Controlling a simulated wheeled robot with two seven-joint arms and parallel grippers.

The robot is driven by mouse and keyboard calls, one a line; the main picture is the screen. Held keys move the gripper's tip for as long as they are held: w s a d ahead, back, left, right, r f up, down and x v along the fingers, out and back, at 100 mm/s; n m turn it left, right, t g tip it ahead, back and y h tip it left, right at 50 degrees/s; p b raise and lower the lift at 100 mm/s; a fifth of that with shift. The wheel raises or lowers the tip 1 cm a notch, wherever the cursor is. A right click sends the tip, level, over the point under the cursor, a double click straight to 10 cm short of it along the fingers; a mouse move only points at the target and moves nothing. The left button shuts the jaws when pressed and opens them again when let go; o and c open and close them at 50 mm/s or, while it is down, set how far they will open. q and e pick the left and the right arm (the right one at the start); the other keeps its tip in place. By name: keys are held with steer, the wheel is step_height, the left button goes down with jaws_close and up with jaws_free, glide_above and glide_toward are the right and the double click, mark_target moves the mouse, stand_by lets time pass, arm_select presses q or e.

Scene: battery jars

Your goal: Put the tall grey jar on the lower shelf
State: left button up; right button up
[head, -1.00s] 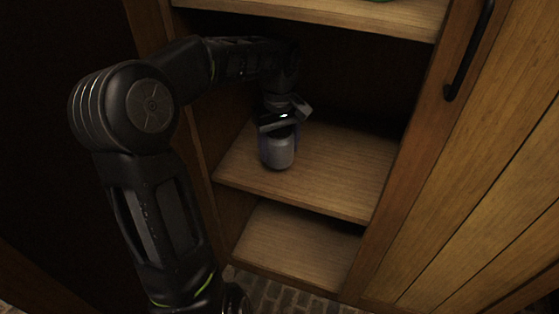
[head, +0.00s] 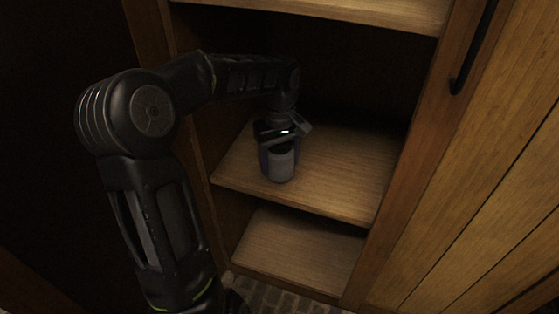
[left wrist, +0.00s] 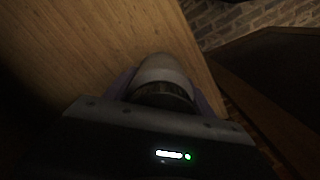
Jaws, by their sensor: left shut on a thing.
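The tall grey jar (head: 280,165) is in my left gripper (head: 277,148), at the left part of the middle shelf board (head: 340,175) in the open cabinet. The gripper is shut around its upper part from above. The jar looks upright and low over or on the board; I cannot tell if its base touches. In the left wrist view the jar (left wrist: 162,78) shows between the purple-tinted fingers, with wood behind it. A further shelf board (head: 300,250) lies below and is bare. My right gripper is not in view.
An upper shelf board (head: 330,12) spans the cabinet above my arm. The cabinet's left side wall stands close to my arm. A wooden door (head: 490,170) with a black handle (head: 474,48) is at the right. The middle board is clear right of the jar.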

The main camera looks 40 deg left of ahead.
arm_select(q)
steer(key=shift+f, duration=0.15)
steer(key=o, duration=1.8)
steer(key=shift+c, duration=0.2)
step_height(320, 180, up, 8)
steer(key=p, duration=0.2)
steer(key=shift+p, duration=0.35)
steer(key=shift+f, duration=0.1)
